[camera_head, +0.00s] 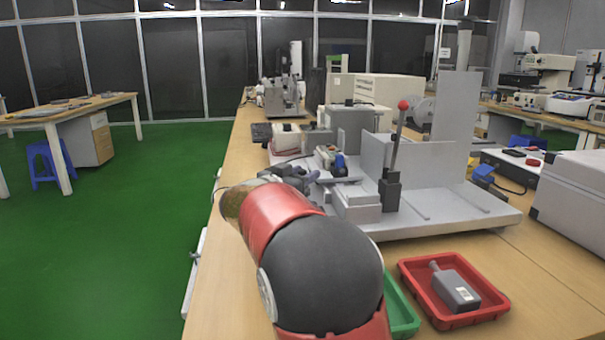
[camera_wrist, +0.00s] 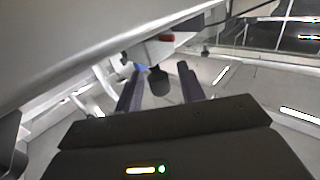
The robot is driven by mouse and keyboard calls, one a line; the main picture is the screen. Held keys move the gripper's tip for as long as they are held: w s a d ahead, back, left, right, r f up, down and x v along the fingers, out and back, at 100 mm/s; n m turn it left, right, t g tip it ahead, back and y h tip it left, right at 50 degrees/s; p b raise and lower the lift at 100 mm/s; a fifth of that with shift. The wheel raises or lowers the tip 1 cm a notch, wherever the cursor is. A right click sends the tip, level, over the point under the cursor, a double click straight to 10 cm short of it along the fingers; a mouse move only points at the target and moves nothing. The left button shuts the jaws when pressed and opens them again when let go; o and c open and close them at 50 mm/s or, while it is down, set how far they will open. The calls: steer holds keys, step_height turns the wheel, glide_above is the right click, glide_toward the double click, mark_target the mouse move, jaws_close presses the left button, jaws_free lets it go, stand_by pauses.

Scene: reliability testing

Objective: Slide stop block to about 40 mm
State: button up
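My gripper (camera_head: 306,174) reaches in at the left end of the grey test fixture (camera_head: 450,208) in the head view, partly hidden by my arm. In the wrist view its two dark fingers (camera_wrist: 160,72) stand apart. A dark rounded knob (camera_wrist: 159,82) appears between them, with visible gaps on both sides; contact is not seen. The knob sits below a light grey part with a red piece (camera_wrist: 167,37). A small blue and black part (camera_head: 339,164) is just right of my gripper in the head view. I cannot tell for certain which part is the stop block, nor read a scale.
A red-knobbed lever (camera_head: 397,140) and upright grey plates (camera_head: 455,120) rise from the fixture. A red tray (camera_head: 412,283) holding a grey part (camera_head: 457,291) and a green tray (camera_head: 400,312) lie in front. A grey case (camera_head: 575,198) stands at the right.

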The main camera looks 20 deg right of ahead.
jaws_close()
